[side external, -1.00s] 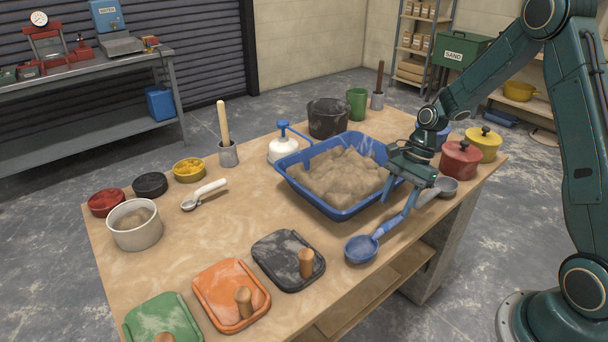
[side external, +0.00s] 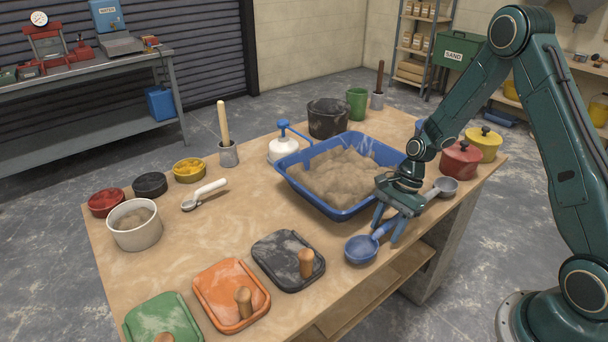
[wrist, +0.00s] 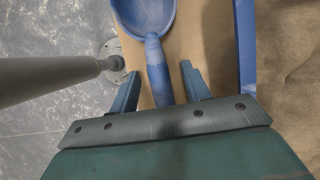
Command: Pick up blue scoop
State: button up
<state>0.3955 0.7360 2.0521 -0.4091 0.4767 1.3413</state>
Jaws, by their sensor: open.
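The blue scoop (side external: 361,249) lies on the table near its front edge, its bowl to the left and its handle running right under my gripper. My gripper (side external: 386,230) is open and points down, with its fingers low around the scoop's handle. In the wrist view the scoop's bowl (wrist: 146,14) is at the top, and its handle (wrist: 158,75) runs down between the two open fingers of my gripper (wrist: 160,84). There is a gap on either side of the handle. The handle's far end is hidden by the gripper body.
A blue tub (side external: 339,211) of mortar stands just behind the gripper. A grey scoop (side external: 443,187) lies to the right, near red (side external: 461,161) and yellow (side external: 484,144) lidded pots. A black float (side external: 288,262) lies to the left. The table's front edge is close.

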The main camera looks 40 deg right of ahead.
jog(key=shift+a+f, duration=0.2)
jog(key=shift+f, duration=0.3)
grip_shut()
